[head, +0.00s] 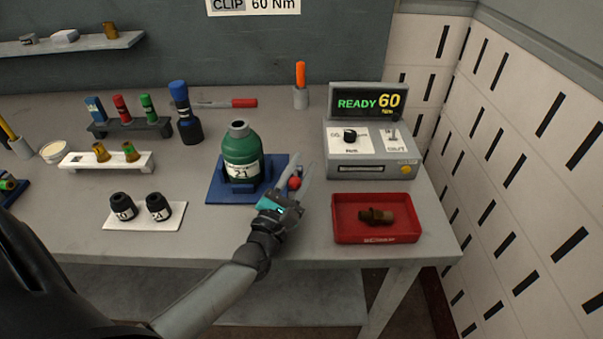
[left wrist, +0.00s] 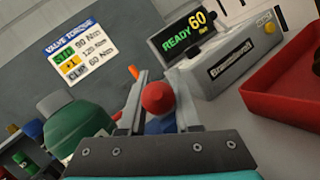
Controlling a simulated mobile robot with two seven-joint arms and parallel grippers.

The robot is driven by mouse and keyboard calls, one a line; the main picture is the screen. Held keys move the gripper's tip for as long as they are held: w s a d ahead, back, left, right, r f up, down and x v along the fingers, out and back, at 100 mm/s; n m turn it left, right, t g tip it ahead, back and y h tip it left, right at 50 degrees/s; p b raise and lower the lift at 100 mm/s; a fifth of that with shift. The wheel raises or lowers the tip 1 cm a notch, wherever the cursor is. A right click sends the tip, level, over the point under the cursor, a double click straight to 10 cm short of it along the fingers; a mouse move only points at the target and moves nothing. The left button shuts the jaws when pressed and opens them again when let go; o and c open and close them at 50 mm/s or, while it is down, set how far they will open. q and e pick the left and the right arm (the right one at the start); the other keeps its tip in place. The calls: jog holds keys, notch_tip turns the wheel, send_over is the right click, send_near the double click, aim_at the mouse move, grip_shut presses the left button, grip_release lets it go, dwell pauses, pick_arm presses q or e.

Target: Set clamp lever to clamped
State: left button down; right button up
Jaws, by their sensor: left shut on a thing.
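The clamp lever shows as a red ball knob (head: 295,183) at the right side of a blue clamp base (head: 217,187). The knob also shows in the left wrist view (left wrist: 157,98). My left gripper (head: 304,163) has its two fingers on either side of the knob and is shut on it. The lever's arm below the knob is mostly hidden by the fingers. A green cylinder (head: 242,150) labelled 21 stands upright in the clamp base; its shoulder shows at the left of the left wrist view (left wrist: 78,112). My right gripper is not in view.
A control box (head: 368,168) with a "READY 60 Nm" display (head: 368,102) stands right of the clamp. Racks and two black caps (head: 123,207) are to the left.

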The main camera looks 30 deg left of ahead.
pick_arm(q)
jog(key=c, duration=0.8)
grip_release()
jog(key=shift+o, duration=0.2)
jog(key=shift+s+f, duration=0.25)
jog(key=shift+s, duration=0.3)
jog(key=r+v, duration=0.1)
jog(key=v, duration=0.4)
jog(key=r+v, duration=0.1)
jog(key=v, duration=0.4)
jog(key=r+v, duration=0.1)
jog(key=v, duration=0.4)
jog(key=shift+s+d+f, duration=0.15)
jog(key=shift+s+d, duration=0.05)
jog(key=shift+s, duration=0.45)
